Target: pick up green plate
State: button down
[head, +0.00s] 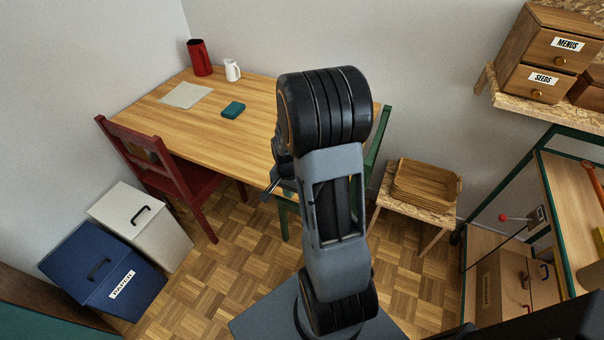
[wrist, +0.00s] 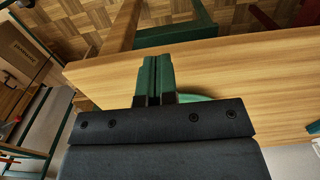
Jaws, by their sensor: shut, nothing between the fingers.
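A green plate (wrist: 196,98) shows in the wrist view only as a thin curved strip on the wooden table, just past the dark gripper body, which hides most of it. I cannot make it out in the head view, where my arm covers part of the table. My gripper (wrist: 157,68) is shut and empty in the wrist view. Its two fingers lie close together over the table, to the left of the plate's visible edge. The wooden table (head: 165,115) stands against the wall in the head view.
A low stool (head: 425,215) holds wooden trays.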

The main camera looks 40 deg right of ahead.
jog(key=w+d, duration=0.1)
jog(key=d, duration=0.1)
jog(key=w+d, duration=0.1)
jog(key=d, duration=0.2)
jog(key=w+d+p, duration=0.1)
jog(key=w+d, duration=0.1)
jog(key=shift+d, duration=0.35)
jog(key=shift+f+b, duration=0.3)
jog(key=shift+f, duration=0.55)
